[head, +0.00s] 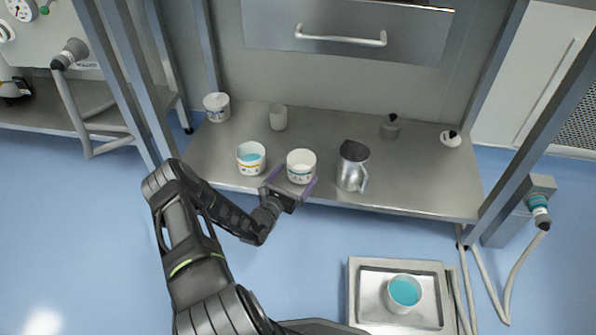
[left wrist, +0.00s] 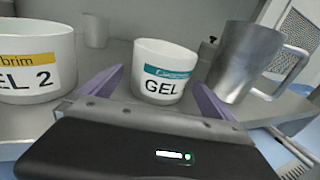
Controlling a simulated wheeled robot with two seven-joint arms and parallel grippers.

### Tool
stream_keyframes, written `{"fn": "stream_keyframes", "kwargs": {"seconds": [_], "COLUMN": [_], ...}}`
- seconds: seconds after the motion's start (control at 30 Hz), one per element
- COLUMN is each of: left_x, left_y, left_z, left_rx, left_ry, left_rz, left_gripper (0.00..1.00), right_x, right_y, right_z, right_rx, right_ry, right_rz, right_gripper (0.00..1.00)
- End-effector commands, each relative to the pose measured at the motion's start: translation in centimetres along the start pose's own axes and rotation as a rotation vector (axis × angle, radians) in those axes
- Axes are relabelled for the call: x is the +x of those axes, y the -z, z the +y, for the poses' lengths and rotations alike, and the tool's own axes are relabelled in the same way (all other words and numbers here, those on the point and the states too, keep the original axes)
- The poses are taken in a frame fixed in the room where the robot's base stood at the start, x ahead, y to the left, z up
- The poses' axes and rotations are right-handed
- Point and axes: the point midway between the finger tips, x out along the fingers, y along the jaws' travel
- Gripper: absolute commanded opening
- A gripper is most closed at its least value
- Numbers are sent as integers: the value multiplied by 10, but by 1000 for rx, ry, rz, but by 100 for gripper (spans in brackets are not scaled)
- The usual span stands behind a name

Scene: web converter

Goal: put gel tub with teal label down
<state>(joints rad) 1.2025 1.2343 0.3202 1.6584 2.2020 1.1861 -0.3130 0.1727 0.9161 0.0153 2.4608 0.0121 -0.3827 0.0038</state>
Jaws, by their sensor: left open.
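The gel tub with teal label (head: 301,164) is a white tub standing upright near the front edge of the steel shelf (head: 420,183). In the left wrist view the tub (left wrist: 162,72) shows a teal band and the word GEL. My left gripper (head: 290,182) is open, with one purple finger on each side of the tub. In the left wrist view the gripper (left wrist: 160,92) shows gaps between its fingers and the tub. The tub rests on the shelf. My right gripper is not in view.
A yellow-label gel tub (head: 251,158) stands just left, and a metal jug (head: 352,168) just right. A white tub (head: 216,107), a beaker (head: 278,118) and small dark-topped items (head: 390,126) stand farther back. A steel tray (head: 363,300) holds a tub with teal contents (head: 403,293).

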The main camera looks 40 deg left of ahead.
Motion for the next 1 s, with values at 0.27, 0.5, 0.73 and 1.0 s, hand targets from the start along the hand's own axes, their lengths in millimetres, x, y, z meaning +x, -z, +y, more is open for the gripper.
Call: {"fn": "stream_keyframes", "kwargs": {"seconds": [0.27, 0.5, 0.73, 1.0], "left_x": [-59, -92, -97, -97], "left_y": [-4, -2, 0, 0], "left_z": [0, 0, 0, 0], "left_rx": [-2, -1, -1, -1], "left_ry": [-2, -1, -1, 0], "left_rz": [4, 1, -1, 0], "left_gripper": [100, 100, 100, 100], "right_x": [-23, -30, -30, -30], "right_y": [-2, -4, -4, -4], "right_z": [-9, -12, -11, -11], "right_rx": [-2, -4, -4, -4], "right_ry": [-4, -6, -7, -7], "right_rz": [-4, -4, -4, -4], "right_gripper": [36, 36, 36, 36]}}
